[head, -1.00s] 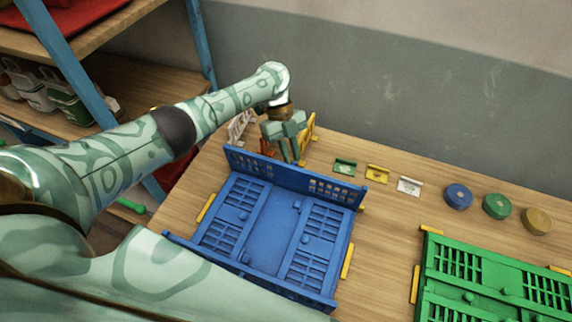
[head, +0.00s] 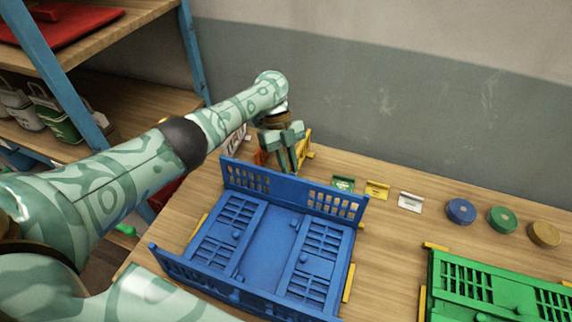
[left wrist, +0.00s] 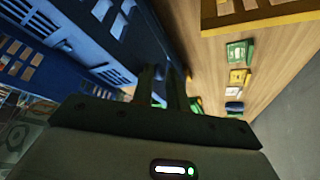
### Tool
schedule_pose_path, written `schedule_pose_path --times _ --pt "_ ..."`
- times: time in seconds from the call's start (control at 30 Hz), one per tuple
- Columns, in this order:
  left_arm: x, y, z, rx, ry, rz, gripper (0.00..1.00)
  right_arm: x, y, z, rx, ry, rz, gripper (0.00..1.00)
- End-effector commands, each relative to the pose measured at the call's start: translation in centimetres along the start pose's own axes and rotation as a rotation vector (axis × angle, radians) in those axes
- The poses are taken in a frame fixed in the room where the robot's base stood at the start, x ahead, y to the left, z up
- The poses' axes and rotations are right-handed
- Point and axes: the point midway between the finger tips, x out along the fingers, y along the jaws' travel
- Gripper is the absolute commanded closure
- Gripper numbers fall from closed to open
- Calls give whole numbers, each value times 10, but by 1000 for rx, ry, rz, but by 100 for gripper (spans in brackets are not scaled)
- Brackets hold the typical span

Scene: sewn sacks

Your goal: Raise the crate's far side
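The blue crate (head: 262,245) lies on the wooden table in the head view, with its slatted floor showing. Its far side (head: 290,193) stands up from the floor along the back edge. Its near side (head: 215,283) shows as a low wall along the front. My left gripper (head: 287,160) is just behind the far side, pointing down; its fingers look shut, with nothing seen between them. The far side hides whether the fingertips touch it. The left wrist view shows the fingers (left wrist: 162,88) beside the blue crate (left wrist: 100,25). My right gripper is not in view.
A green crate (head: 500,285) stands at the right. Small green, yellow and white pieces (head: 377,190) and several round discs (head: 460,211) lie along the back. Yellow strips (head: 349,283) flank the blue crate. Shelves (head: 90,40) stand at the left; the wall is behind.

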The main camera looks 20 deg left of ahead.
Motion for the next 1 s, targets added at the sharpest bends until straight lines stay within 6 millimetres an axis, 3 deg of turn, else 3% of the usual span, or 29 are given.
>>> schedule_pose_path --times 0.03,0.73,0.87,1.0 --pt "23 6 1 -11 11 29 74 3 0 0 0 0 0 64" --pt "21 6 1 -11 11 28 74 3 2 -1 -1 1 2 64" --pt "8 6 0 -12 9 25 74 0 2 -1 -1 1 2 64" --pt "-25 5 -1 -9 6 17 74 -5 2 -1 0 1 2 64"
